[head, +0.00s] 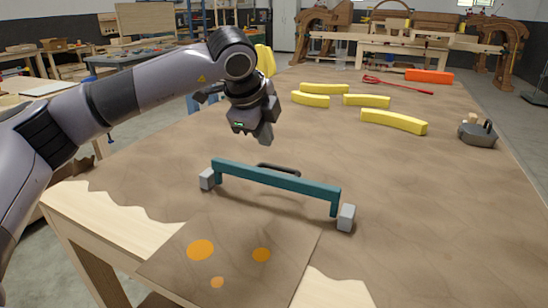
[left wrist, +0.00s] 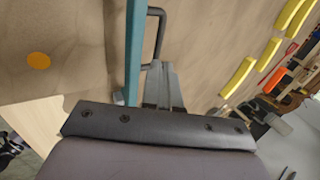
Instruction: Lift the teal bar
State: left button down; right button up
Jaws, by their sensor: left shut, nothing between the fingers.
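The teal bar (head: 275,180) rests on the table with a light grey block at its left end (head: 207,179) and another at its right end (head: 346,217). A dark handle (head: 280,168) shows on its far side. My left gripper (head: 265,140) is shut and empty, above and behind the bar. The left wrist view shows the bar (left wrist: 132,50) running top to bottom, the dark handle (left wrist: 158,14) beside it, and my closed fingertips (left wrist: 159,66) near the handle's lower end. Whether they touch it is unclear. My right gripper is out of view.
Several yellow curved pieces (head: 394,122) lie farther back on the brown table covering (head: 450,190). A red tool (head: 395,86), an orange block (head: 429,76) and a dark grey tool (head: 478,134) are there too. A panel with orange spots (head: 235,265) lies at the front.

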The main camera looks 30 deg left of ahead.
aim_at(277, 166)
pick_arm(q)
jog(key=p+x, duration=0.1)
jog(key=x, duration=0.8)
jog(key=shift+w+f+p, duration=0.1)
jog(key=shift+f+p, duration=0.15)
jog(key=shift+p, duration=0.1)
jog(key=shift+f, duration=0.1)
jog(key=shift+w+f+g+b, duration=0.3)
jog(key=shift+f+b, duration=0.1)
jog(key=shift+b, duration=0.1)
jog(key=shift+w+f+b, duration=0.25)
jog(key=shift+f+b, duration=0.05)
jog(key=shift+b, duration=0.2)
jog(key=shift+r+b, duration=0.1)
jog(key=shift+b, duration=0.3)
